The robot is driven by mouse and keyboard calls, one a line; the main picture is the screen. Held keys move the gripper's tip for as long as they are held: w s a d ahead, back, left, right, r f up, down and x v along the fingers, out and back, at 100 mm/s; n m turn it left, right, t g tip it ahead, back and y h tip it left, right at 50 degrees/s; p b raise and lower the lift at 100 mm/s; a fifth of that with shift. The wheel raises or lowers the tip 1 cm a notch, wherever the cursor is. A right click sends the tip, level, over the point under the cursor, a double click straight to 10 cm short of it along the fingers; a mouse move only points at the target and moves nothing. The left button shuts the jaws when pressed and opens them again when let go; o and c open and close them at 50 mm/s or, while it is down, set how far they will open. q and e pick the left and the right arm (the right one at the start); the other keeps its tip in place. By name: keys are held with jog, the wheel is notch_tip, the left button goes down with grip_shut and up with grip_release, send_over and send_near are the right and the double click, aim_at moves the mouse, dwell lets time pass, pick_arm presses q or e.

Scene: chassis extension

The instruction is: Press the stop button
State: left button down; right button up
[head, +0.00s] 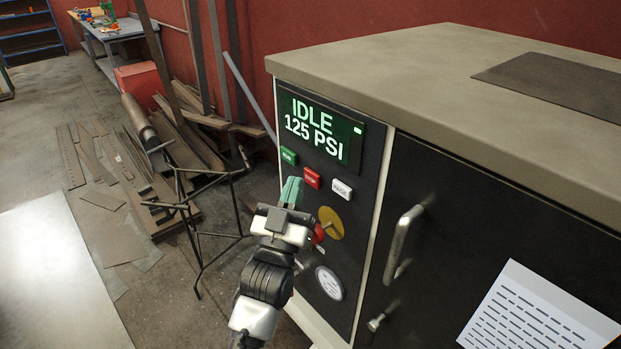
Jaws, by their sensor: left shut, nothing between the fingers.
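The red stop button (312,178) is on the dark control panel of a large cabinet, between a green button (288,156) on its left and a white button (342,190) on its right. The display (318,130) above reads "IDLE 125 PSI". My left gripper (291,186) is shut and empty, with its green fingertips just left of the stop button in the picture and below the green button. I cannot tell whether the fingertips touch the panel. My right gripper is not in view.
Below the buttons, a red knob on a yellow disc (331,222) is partly hidden by my gripper. A door handle (402,242) sticks out on the right.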

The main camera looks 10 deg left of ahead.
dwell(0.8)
pick_arm(q)
jog(key=shift+w+d, duration=0.25)
jog(key=shift+w, duration=0.1)
jog(key=shift+w+d, duration=0.25)
jog(key=shift+w, duration=0.05)
dwell(0.7)
jog(key=shift+s+a, duration=0.15)
jog(key=shift+s+a+p, duration=0.3)
jog(key=shift+s+a, duration=0.05)
jog(key=shift+s, duration=0.2)
dwell(0.3)
